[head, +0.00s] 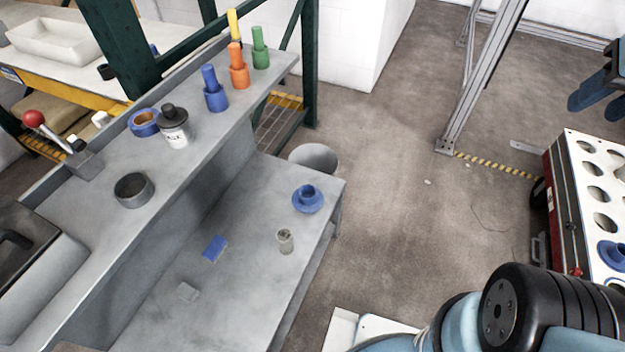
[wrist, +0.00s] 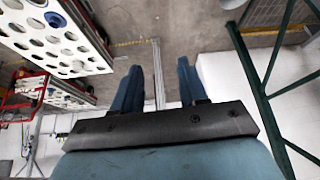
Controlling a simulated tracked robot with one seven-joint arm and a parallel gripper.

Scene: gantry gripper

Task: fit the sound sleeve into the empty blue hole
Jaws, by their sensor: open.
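A blue flanged sleeve (head: 308,198) stands upright on the lower grey bench near its right corner. Another blue flanged piece (head: 613,254) sits on the white holed plate (head: 572,141) at the right edge; blue also shows on the holed plate in the wrist view (wrist: 55,19). I cannot tell from here which sleeve is sound. Several round holes in the plate look empty; I cannot make out which is the blue one. My gripper (head: 588,105) is at the upper right, away from the bench. Its two blue fingers are apart and empty in the wrist view (wrist: 160,68).
The lower bench also bears a small grey cylinder (head: 285,240), a blue block (head: 215,248) and a grey piece (head: 187,292). The raised shelf holds coloured stepped pegs (head: 238,74), a bottle (head: 174,130) and a dark ring (head: 133,190). Open floor (head: 410,200) lies between bench and plate.

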